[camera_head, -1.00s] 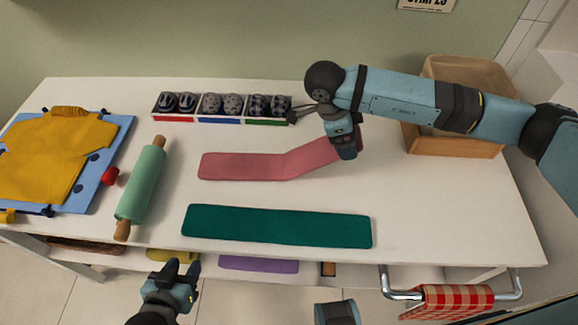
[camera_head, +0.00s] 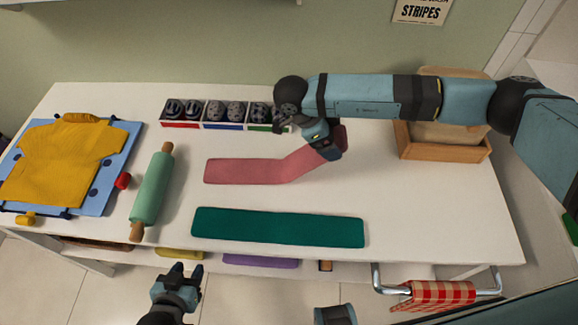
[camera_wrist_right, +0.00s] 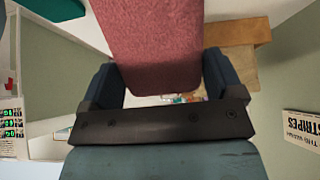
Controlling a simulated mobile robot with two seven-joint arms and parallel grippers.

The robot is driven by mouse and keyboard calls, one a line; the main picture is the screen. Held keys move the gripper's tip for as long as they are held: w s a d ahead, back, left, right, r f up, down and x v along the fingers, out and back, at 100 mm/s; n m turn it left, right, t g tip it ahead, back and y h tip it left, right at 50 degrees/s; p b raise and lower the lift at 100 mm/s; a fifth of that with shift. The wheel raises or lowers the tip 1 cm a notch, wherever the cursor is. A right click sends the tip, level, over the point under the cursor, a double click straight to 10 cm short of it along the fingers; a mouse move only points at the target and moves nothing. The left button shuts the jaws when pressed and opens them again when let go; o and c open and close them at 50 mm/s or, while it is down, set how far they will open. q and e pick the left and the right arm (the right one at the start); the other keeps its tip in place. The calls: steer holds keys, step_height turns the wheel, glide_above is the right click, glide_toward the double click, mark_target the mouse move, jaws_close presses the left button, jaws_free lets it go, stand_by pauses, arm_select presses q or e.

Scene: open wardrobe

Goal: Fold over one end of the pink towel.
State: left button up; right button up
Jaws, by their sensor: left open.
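The pink towel (camera_head: 243,171) lies on the white table, its left part flat and its right part bent up toward my right gripper (camera_head: 330,148). The gripper holds the raised right end, and the fingertips are partly hidden in the head view. My left gripper (camera_head: 184,270) is open and empty, in front of the table's front edge.
A teal towel (camera_head: 280,228) lies flat in front of the pink one. A green rolling pin (camera_head: 152,190) and a yellow shirt on a blue board (camera_head: 125,160) are at left. Divided boxes (camera_head: 181,125) stand behind, a wooden crate (camera_head: 442,149) at right.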

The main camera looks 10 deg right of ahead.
steer(key=a+p, duration=0.1)
steer(key=r+h+p, duration=0.1)
steer(key=p, duration=0.1)
steer(key=a+r+p, duration=0.1)
steer(key=p, duration=0.1)
steer(key=shift+w+a+h, duration=0.25)
steer(key=shift+a+h, duration=0.05)
steer(key=shift+w+a+p, duration=0.1)
steer(key=shift+a+p, duration=0.2)
steer(key=shift+p, duration=0.3)
steer(key=shift+g+h, duration=0.3)
steer(key=shift+f, duration=0.1)
